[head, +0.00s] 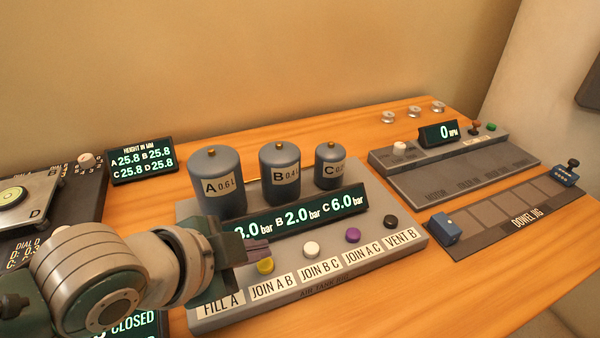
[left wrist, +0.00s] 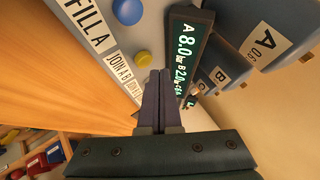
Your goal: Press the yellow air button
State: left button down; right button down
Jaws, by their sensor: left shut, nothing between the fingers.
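The yellow button (head: 265,266) is on the grey air tank panel, above the label JOIN A B. My left gripper (head: 268,250) is shut and empty, its fingertips right by the yellow button on its far side in the head view. In the left wrist view the yellow button (left wrist: 144,58) shows just beyond the tips of the shut fingers (left wrist: 158,74). I cannot tell whether they touch it. The display (head: 300,214) shows B 2.0 bar and C 6.0 bar; the wrist view shows A 8.0. My right gripper is not in view.
White (head: 311,248), purple (head: 353,235) and black (head: 391,222) buttons follow to the right. A blue button (left wrist: 127,11) lies by FILL A. Tanks A (head: 216,182), B (head: 280,178) and C (head: 331,166) stand behind. A dowel jig (head: 500,245) lies to the right.

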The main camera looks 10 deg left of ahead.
aim_at(259, 273)
pick_arm(q)
jog(key=shift+f, duration=0.1)
dwell(0.3)
jog(key=shift+f, duration=0.35)
jog(key=shift+f+b, duration=0.45)
jog(key=shift+b, duration=0.05)
dwell(0.5)
jog(key=shift+r, duration=0.1)
jog(key=shift+r+p, duration=0.8)
jog(key=shift+p, duration=0.2)
notch_tip(259, 273, up, 5)
jog(key=p, duration=0.5)
